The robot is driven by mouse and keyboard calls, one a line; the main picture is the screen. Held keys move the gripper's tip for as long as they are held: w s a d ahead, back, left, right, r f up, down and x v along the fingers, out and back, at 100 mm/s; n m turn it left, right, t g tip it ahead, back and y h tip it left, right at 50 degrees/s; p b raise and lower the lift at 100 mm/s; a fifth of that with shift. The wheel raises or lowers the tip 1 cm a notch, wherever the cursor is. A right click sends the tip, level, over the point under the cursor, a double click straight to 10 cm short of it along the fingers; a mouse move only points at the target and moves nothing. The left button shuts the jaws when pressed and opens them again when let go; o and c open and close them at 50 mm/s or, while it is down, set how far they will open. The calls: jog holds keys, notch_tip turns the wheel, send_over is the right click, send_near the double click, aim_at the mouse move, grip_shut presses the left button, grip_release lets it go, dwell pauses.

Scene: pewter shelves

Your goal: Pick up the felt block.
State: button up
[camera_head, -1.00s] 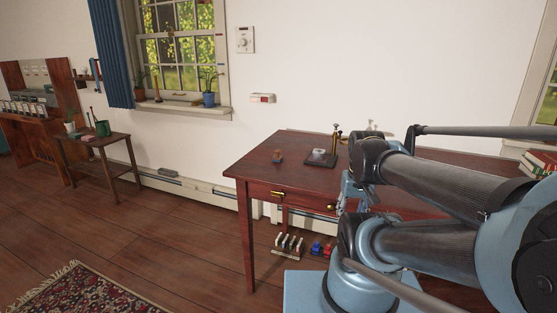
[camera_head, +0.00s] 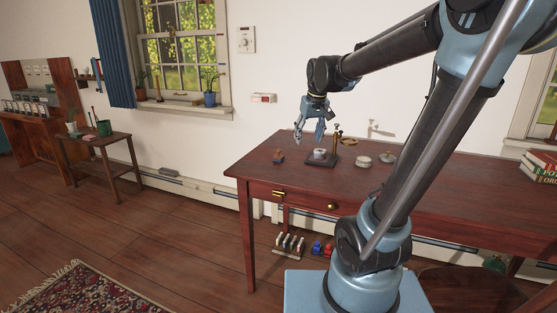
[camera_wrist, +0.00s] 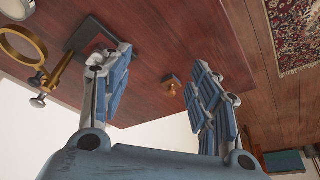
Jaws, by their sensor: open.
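A small block, orange-brown with a dark part (camera_head: 278,156), rests on the table near its left end; it looks like the felt block, though its material is too small to tell. It also shows in the wrist view (camera_wrist: 172,84), between the fingers but beyond them. My gripper (camera_head: 309,134) is open and empty, pointing down above the tabletop, up and to the right of the block in the head view. In the wrist view its two blue fingers (camera_wrist: 160,65) stand wide apart, touching nothing.
A dark square base (camera_head: 320,163) with a pale piece on it stands right of the block, beside a brass post (camera_head: 337,144). A pale round tin (camera_head: 363,161) lies farther right. The red-brown table (camera_head: 250,165) has bare wood around the block.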

jog(key=n, duration=0.1)
send_near(279, 150)
jog(key=shift+y, duration=0.3)
jog(key=x, duration=0.5)
jog(key=shift+d+f, duration=0.1)
jog(key=shift+f, duration=0.4)
jog(key=shift+w+x, duration=0.15)
jog(key=shift+x, duration=1.1)
jog(key=shift+w+x, duration=0.15)
jog(key=shift+x, duration=1.15)
jog(key=shift+r, duration=0.1)
jog(key=c, duration=0.7)
